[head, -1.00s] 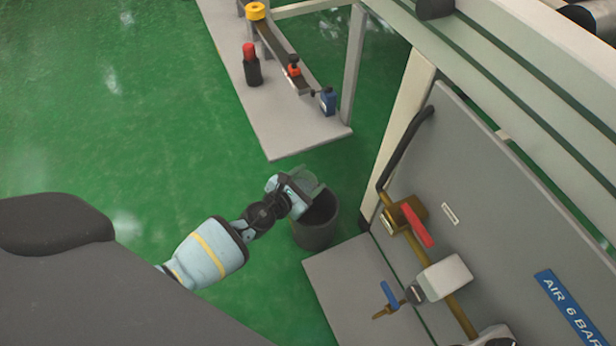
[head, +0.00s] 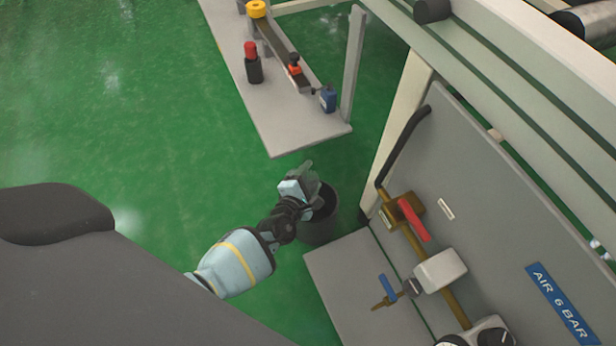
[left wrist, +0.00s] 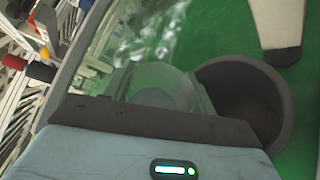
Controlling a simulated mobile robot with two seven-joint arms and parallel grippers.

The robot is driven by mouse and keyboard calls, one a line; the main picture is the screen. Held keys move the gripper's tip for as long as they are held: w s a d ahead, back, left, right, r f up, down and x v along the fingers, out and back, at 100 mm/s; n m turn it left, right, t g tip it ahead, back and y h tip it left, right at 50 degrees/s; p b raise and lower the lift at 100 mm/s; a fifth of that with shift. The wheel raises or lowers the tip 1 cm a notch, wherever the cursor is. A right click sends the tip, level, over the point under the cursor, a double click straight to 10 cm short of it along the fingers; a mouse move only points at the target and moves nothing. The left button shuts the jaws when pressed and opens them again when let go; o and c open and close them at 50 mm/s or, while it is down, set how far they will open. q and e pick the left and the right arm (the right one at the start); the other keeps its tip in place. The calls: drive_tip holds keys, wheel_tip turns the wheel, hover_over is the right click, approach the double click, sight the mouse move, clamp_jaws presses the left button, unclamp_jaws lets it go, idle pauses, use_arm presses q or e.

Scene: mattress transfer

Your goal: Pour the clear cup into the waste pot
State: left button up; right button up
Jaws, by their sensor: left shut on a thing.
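The waste pot (head: 322,229) is a dark grey round bin standing on the green floor beside a grey plate. My left gripper (head: 304,184) is at the pot's upper left rim in the head view, shut on the clear cup (head: 309,172). The cup is see-through and hard to make out; in the left wrist view the clear cup (left wrist: 158,88) looks tilted, with its right side close to the pot's rim (left wrist: 284,95). I cannot tell whether it touches the rim. The pot's inside is dark, and I see no contents in the cup. My right gripper is not in view.
A grey panel (head: 480,200) with brass pipes and a red-handled valve (head: 414,220) stands right of the pot. A grey shelf (head: 290,130) with small fittings lies beyond it. A grey plate (head: 350,285) is in front of the panel. Green floor at left is clear.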

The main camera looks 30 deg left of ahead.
use_arm(q)
drive_tip(key=m, duration=0.1)
drive_tip(key=r+m+y, duration=0.1)
drive_tip(key=m, duration=0.1)
drive_tip(key=shift+d+t, duration=0.3)
drive_tip(key=shift+d, duration=0.1)
drive_tip(key=m, duration=0.1)
drive_tip(key=d+m+t+y, duration=0.1)
drive_tip(key=m, duration=0.1)
drive_tip(key=shift+s+r, duration=0.1)
drive_tip(key=shift+r, duration=0.1)
idle(0.9)
